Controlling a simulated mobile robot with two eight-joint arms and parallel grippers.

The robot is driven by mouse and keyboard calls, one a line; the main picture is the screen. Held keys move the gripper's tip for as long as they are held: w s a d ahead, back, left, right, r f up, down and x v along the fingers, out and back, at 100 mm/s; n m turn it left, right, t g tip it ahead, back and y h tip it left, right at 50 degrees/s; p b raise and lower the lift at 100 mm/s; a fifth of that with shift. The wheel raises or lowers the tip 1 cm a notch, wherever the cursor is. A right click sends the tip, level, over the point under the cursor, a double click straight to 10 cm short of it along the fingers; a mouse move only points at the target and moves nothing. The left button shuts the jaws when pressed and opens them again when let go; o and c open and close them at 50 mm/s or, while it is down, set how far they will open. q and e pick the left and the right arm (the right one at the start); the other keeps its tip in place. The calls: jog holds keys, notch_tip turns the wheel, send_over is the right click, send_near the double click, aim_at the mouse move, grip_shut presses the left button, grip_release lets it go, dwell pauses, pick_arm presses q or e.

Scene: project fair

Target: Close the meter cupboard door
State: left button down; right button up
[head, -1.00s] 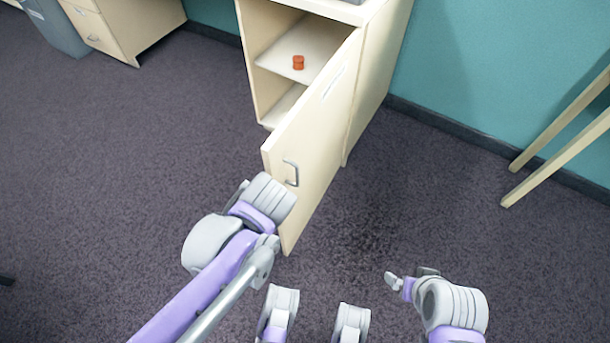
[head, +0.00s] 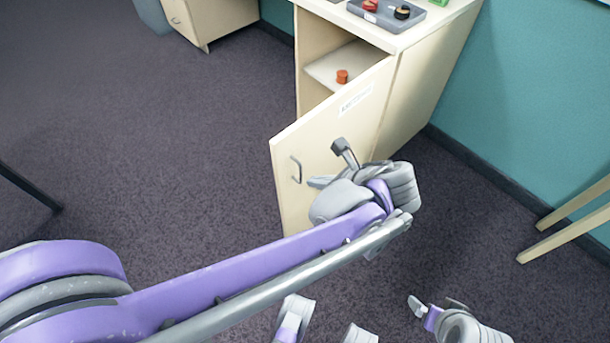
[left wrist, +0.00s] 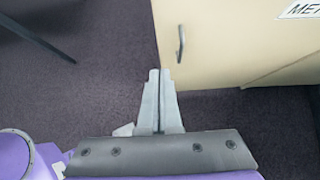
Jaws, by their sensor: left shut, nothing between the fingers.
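The meter cupboard (head: 423,88) is a pale wood cabinet against the teal wall. Its door (head: 298,142) stands ajar, hinged on the right, with its free left edge swung out toward me. The door has a grey handle (head: 297,170) and a label; the handle also shows in the left wrist view (left wrist: 181,42). My left gripper (head: 316,182) is on the outer side of the door, right of the handle in the head view. Its fingers (left wrist: 159,74) are shut and empty; contact with the door is unclear. My right gripper (head: 416,303) is low, away from the door.
A red-orange object (head: 342,76) sits on the inner shelf (head: 322,72). A grey panel with red and black knobs (head: 385,13) lies on the cupboard top. Wooden legs (head: 565,225) stand at right. A drawer unit (head: 215,22) is at back left.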

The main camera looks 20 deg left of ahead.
aim_at(279, 170)
pick_arm(q)
jog(key=b+x, duration=0.1)
jog(key=x, duration=0.3)
jog(key=a+r+b+x, duration=0.1)
jog(key=x, duration=0.6)
jog(key=shift+w+a+b, duration=0.3)
jog(key=shift+a+b, duration=0.1)
jog(key=shift+a, duration=0.05)
jog(key=shift+w+a+r, duration=0.15)
jog(key=shift+a, duration=0.25)
